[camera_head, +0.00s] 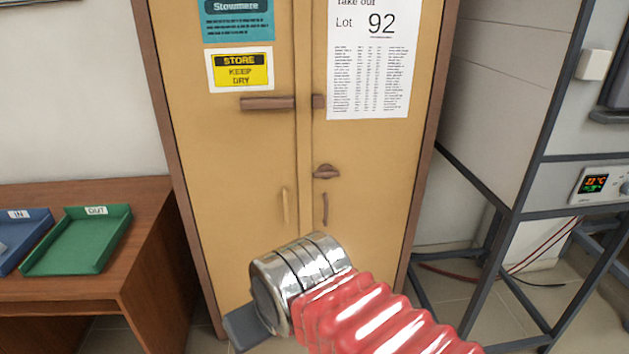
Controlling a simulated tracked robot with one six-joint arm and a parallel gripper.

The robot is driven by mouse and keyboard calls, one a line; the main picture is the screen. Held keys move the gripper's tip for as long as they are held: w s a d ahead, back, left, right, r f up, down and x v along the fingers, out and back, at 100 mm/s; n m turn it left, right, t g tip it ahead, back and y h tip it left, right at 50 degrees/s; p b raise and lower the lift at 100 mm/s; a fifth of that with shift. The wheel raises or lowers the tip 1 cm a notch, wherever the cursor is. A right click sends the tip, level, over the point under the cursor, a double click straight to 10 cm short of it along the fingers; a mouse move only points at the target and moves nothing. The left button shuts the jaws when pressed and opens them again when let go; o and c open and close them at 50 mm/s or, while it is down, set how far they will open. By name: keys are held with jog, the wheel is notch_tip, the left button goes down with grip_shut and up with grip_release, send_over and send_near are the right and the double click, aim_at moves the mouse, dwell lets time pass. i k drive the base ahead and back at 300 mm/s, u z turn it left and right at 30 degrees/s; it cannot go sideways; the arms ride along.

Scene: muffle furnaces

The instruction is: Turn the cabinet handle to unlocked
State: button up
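The tan two-door cabinet (242,150) stands upright ahead with brown edges, both doors shut. A brown horizontal bar handle (268,103) lies across the left door. Its right end points at a small brown catch (318,101) on the right door, with a narrow gap at the seam. A small brown turn knob (326,171) sits lower on the right door. My gripper (246,328) shows only as a dark grey part beyond my silver wrist, low in front of the cabinet and well below the bar handle. Its fingers are not clear, so I cannot tell its opening.
Slim vertical pulls, tan (285,207) and brown (325,208), flank the door seam. A wooden desk (150,240) with a green OUT tray (85,255) and a blue IN tray (38,222) stands left. A dark metal frame (525,180) with a controller stands right.

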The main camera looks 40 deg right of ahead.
aim_at(325, 172)
jog(key=u, duration=0.1)
jog(key=i, duration=1)
jog(key=z, duration=0.05)
